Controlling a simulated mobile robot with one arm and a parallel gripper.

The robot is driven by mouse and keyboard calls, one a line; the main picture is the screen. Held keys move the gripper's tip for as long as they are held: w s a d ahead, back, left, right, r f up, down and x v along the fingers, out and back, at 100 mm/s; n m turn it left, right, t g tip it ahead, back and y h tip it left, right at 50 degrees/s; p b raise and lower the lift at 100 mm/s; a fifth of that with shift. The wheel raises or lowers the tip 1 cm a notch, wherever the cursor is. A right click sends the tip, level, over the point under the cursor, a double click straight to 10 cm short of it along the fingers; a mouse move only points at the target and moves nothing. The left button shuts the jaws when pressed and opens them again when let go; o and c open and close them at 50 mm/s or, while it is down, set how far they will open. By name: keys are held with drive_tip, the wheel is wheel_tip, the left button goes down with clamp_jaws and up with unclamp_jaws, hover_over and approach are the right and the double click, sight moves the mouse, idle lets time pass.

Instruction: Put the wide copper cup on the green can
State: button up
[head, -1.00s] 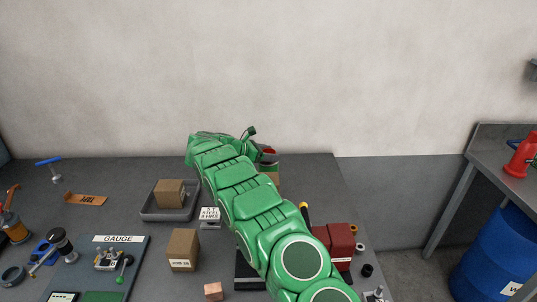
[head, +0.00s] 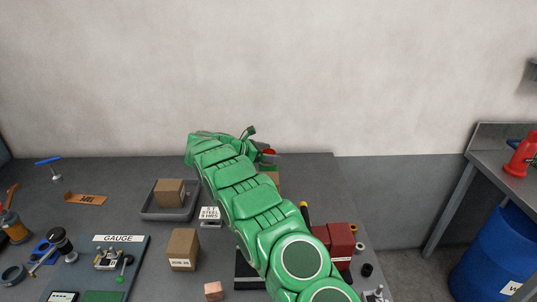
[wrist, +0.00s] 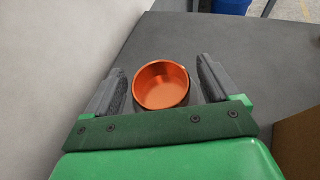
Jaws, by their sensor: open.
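The wide copper cup (wrist: 160,86) shows in the wrist view, open side toward the camera. It lies between the two dark fingers of my gripper (wrist: 161,66), which are open on either side of it. A small gap shows at the left finger; whether the right finger touches the cup is unclear. A dark grey shape shows just under and beside the cup, mostly hidden. I cannot make out the green can for certain in either view.
A brown box (wrist: 300,144) stands right of my gripper in the wrist view. In the head view, a grey tray (head: 154,213) holding a box, another box (head: 183,250), a gauge board (head: 135,262) and a red block (head: 342,240) stand around my arm. The back right tabletop is clear.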

drive_tip(key=v, duration=1.2)
